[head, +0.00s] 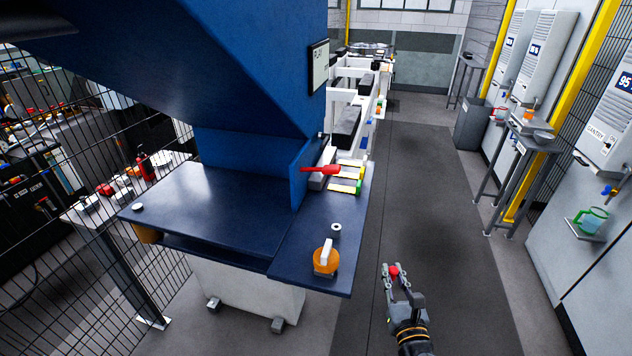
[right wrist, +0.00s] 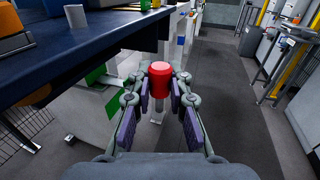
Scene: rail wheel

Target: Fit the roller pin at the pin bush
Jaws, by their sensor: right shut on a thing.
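A pin with a red head (head: 393,271), which I take for the roller pin, is held between the fingers of my right gripper (head: 396,283). In the right wrist view its red head (right wrist: 160,75) sits between the fingertips, with a pale shank below. My right gripper is shut on it, over the floor to the right of the blue bench (head: 235,210) and apart from it. A small grey cylinder with a dark hole (head: 336,230) stands near the bench's right edge and may be the pin bush. My left gripper is not in view.
An orange round thing with a white handle (head: 325,260) stands at the bench's front right corner. A red-handled tool (head: 320,170) and yellow strips (head: 345,180) lie farther back. The dark aisle (head: 430,200) is clear; side tables and white cabinets line the right.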

